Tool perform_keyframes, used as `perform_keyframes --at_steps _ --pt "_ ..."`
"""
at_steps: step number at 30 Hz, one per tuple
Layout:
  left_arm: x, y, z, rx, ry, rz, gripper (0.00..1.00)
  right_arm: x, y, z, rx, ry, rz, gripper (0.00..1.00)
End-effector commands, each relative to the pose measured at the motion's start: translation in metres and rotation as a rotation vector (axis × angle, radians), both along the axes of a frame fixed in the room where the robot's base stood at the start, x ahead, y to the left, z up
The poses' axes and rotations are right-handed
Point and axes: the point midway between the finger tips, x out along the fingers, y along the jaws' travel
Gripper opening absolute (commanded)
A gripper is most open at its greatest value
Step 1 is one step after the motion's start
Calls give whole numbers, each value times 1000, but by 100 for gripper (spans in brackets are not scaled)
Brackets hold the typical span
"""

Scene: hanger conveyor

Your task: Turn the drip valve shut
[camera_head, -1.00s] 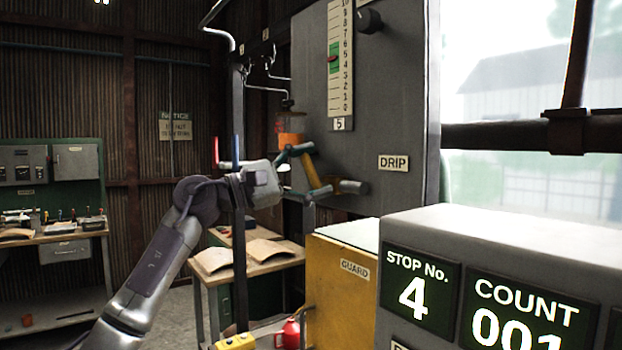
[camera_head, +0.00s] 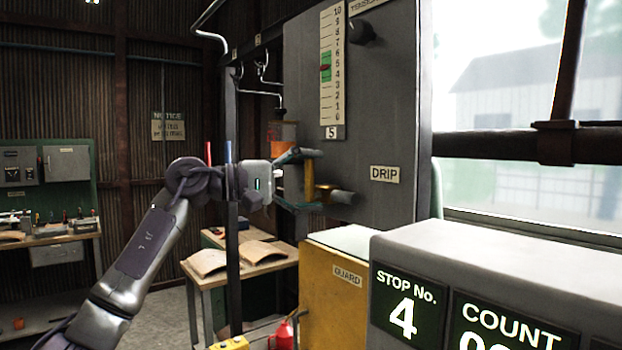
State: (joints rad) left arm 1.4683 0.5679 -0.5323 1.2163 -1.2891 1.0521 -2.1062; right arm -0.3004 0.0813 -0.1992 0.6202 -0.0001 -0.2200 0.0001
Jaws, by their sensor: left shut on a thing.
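The drip valve has a yellow lever (camera_head: 309,176) on a grey pipe stub (camera_head: 343,197) that sticks out of the grey panel, left of the DRIP label (camera_head: 385,174). The lever stands nearly upright. My left gripper (camera_head: 307,181) comes in from the left, with one teal finger above and one below the stub. It is shut on the lever, whose ends are partly hidden by the fingers. An orange cup (camera_head: 284,133) shows just above and behind the gripper. My right gripper is not in view.
A 0-to-10 scale (camera_head: 333,70) with a red pointer and green band is on the panel (camera_head: 385,110). Below stand the yellow guard box (camera_head: 328,277) and the counter box (camera_head: 490,250) showing stop number 4. A dark post (camera_head: 232,250) stands behind my left wrist.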

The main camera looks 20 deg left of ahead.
Motion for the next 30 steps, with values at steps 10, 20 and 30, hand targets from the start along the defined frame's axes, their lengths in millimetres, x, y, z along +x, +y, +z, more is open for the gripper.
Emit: perform_keyframes --at_steps 10,20,30 --pt "0 0 -1 14 -10 1 22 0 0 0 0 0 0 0" --pt "0 0 -1 12 -9 0 100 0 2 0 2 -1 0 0" --pt "-3 5 -1 10 -8 2 100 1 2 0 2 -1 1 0"
